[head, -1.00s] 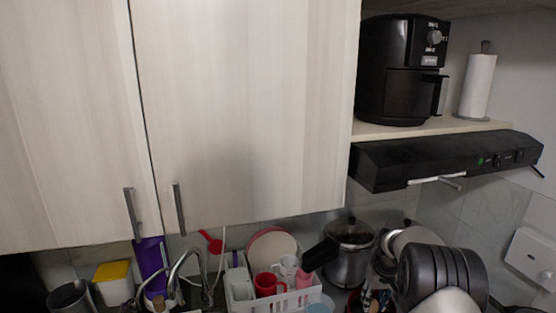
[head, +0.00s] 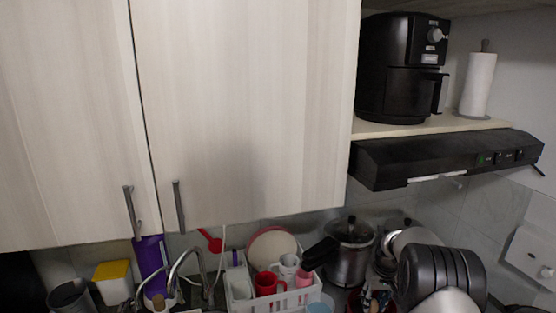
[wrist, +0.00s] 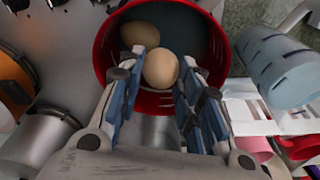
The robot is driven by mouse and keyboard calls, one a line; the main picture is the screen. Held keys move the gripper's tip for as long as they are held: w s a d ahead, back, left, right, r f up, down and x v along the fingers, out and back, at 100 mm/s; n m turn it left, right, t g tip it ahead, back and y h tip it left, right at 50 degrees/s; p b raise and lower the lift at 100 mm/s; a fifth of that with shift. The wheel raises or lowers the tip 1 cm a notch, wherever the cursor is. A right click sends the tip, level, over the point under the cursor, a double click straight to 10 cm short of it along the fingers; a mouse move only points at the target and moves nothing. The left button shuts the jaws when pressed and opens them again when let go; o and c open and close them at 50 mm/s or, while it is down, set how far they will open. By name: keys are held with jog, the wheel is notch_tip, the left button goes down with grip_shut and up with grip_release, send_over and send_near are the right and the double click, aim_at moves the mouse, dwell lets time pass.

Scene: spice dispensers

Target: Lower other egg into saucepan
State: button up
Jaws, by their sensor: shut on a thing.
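In the wrist view my gripper (wrist: 163,78) is shut on a light brown egg (wrist: 161,66), with one finger on each side of it. The held egg shows over the inside of the red saucepan (wrist: 103,62), which has a dark inner surface. I cannot tell whether the held egg touches the bottom. The other egg (wrist: 138,34) lies in the saucepan at the upper left, partly hidden by my left finger. In the head view my gripper is out of sight.
A blue-grey slotted cup (wrist: 277,66) and a white rack (wrist: 243,110) stand right of the saucepan. A metal pot (wrist: 38,139) is at lower left. In the head view, a dish rack (head: 240,291) and a lidded steel pot (head: 348,262) stand below the cabinets (head: 250,110).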

jog(key=shift+f+b, duration=0.45)
jog(key=shift+f, duration=0.25)
dwell(0.3)
jog(key=o, duration=1.1)
